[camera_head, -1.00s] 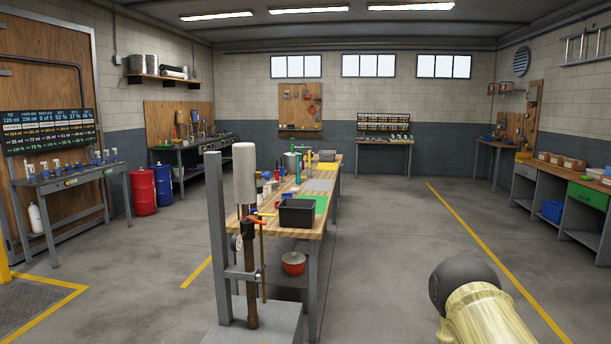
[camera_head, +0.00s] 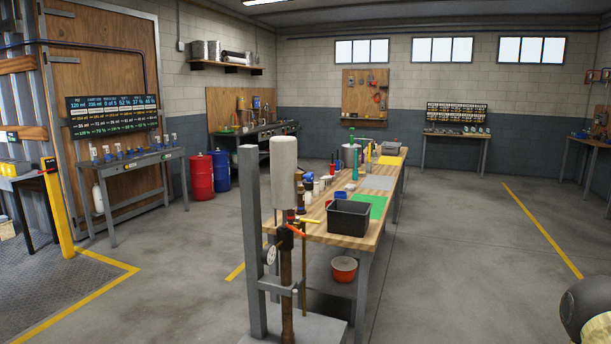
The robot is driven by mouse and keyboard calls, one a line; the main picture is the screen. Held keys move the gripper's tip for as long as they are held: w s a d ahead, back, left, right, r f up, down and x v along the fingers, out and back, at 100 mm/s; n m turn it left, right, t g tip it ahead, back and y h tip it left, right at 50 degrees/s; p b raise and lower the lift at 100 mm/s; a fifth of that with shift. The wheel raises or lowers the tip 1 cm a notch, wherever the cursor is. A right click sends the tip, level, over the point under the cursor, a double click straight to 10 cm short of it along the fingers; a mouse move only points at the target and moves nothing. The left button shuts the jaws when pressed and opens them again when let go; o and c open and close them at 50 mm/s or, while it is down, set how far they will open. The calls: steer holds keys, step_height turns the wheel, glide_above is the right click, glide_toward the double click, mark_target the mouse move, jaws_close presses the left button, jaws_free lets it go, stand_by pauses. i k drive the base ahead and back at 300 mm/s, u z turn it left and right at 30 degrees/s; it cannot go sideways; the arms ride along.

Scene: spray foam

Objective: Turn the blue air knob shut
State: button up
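A stand with a grey upright post (camera_head: 251,240) and a dark vertical pipe (camera_head: 286,275) is in the front middle of the head view. A white cylinder (camera_head: 284,165) sits at the top of the pipe. Below it are small fittings with a yellow lever (camera_head: 310,221) and an orange-red lever (camera_head: 295,230), and a round white gauge (camera_head: 271,254). I cannot clearly make out a blue air knob among these fittings; they are small here. My gripper is not in view; only a dark rounded part and pale section of my arm show at the lower right edge.
A long wooden workbench (camera_head: 345,240) stands right behind the stand, with a black bin (camera_head: 349,218) and a green mat (camera_head: 376,204). A red pot (camera_head: 344,269) is on its lower shelf. A yellow post (camera_head: 57,210) is at left. The floor right of the bench is clear.

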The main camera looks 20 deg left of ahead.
mark_target(309, 177)
steer(key=u, duration=0.55)
steer(key=i, duration=0.75)
steer(key=u, duration=0.65)
